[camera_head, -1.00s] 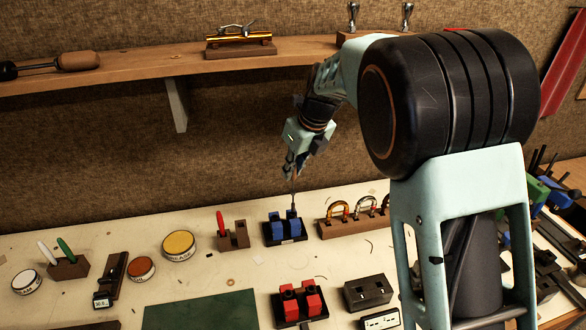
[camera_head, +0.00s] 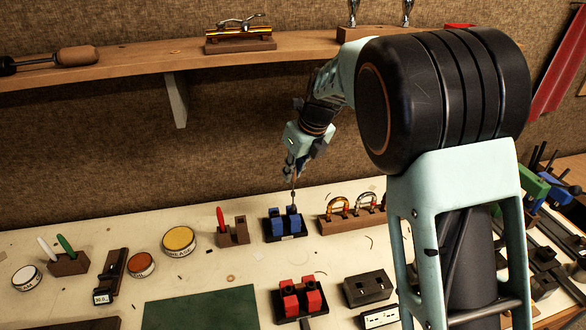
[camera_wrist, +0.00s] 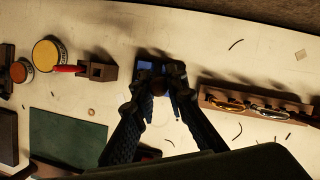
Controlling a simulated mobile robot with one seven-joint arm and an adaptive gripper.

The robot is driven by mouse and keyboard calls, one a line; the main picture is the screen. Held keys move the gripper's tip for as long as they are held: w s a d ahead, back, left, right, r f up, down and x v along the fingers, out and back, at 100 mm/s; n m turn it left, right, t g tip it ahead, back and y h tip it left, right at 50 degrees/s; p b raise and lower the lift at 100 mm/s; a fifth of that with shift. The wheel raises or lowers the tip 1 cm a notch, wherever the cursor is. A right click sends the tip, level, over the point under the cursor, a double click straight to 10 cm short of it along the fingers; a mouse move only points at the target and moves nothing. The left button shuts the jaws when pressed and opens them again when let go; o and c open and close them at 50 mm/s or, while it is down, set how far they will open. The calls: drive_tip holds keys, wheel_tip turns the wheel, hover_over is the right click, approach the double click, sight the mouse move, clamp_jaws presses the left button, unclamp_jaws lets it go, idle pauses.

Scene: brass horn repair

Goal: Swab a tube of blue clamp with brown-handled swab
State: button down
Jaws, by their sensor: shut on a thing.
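My gripper (camera_head: 293,170) is shut on the brown-handled swab, over the back of the bench. The swab's thin shaft (camera_head: 293,196) points down from the fingers to the blue clamp (camera_head: 275,229), roughly upright. In the wrist view, my gripper (camera_wrist: 157,88) has a dark, brownish round end between its fingertips, over the blue clamp (camera_wrist: 146,67). The clamp has two blue blocks on a black base. The shaft's lower end meets the right block in the picture; I cannot tell whether it is inside a tube.
A wooden block with metal loops (camera_head: 350,219) stands close right of the clamp. A block with a red-handled tool (camera_head: 233,233) stands left. A red clamp (camera_head: 301,297) and a green mat (camera_head: 200,309) lie nearer. A shelf (camera_head: 130,72) runs above.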

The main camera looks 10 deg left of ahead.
drive_tip(key=shift+f+b, duration=0.75)
drive_tip(key=shift+f, duration=1.35)
drive_tip(key=shift+r, duration=0.1)
drive_tip(key=shift+r+p, duration=1.95)
drive_tip(key=shift+p, duration=0.25)
drive_tip(key=shift+f, duration=0.2)
drive_tip(key=shift+f+b, duration=0.9)
drive_tip(key=shift+f, duration=0.95)
drive_tip(key=shift+r, duration=0.1)
